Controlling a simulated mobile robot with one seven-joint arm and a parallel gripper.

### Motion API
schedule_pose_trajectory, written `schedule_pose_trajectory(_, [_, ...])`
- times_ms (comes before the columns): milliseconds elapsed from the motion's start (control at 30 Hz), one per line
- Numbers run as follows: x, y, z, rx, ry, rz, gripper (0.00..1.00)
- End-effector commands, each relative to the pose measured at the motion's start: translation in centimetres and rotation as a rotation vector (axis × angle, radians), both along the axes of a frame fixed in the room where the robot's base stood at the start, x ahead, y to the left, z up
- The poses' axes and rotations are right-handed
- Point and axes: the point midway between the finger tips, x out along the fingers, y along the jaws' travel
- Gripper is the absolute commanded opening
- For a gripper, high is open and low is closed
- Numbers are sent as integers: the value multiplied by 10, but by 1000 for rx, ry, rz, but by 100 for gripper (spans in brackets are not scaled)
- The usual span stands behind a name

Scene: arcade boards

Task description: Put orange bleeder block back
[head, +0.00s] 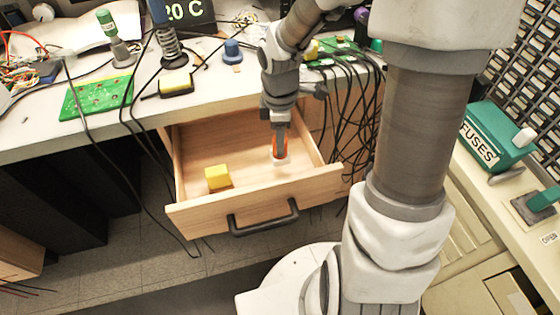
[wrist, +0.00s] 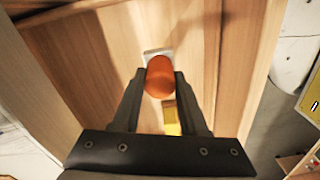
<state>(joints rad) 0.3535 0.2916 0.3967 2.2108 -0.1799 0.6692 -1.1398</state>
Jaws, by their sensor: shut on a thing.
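The orange bleeder block (wrist: 160,74) has a rounded orange top and a pale base, and it is between my fingertips. My gripper (head: 279,145) is shut on it, inside the open wooden drawer (head: 262,207). In the head view the orange block (head: 281,150) is partly hidden behind my fingers. It is low over the drawer floor, toward the drawer's right side; I cannot tell whether its base touches the floor. The wrist view also shows my gripper (wrist: 160,85) around the block.
A yellow block (head: 218,178) lies in the drawer's front left. The drawer's walls and black handle (head: 263,217) stand around. Black cables (head: 352,110) hang close to the drawer's right side. The bench above holds a green circuit board (head: 97,97) and a blue knob (head: 233,50).

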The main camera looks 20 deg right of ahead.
Motion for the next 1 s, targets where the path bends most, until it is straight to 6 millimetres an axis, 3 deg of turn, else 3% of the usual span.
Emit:
schedule_pose_trajectory(33, [0,0,-12,0,2,1,0])
schedule_pose_trajectory(400, [-1,0,-57,1,3,1,0])
schedule_pose_trajectory(867, [0,0,-66,0,-1,0,0])
schedule_pose_trajectory(900, [0,0,-65,0,-1,0,50])
schedule_pose_trajectory(1000, [0,0,-64,0,-1,0,68])
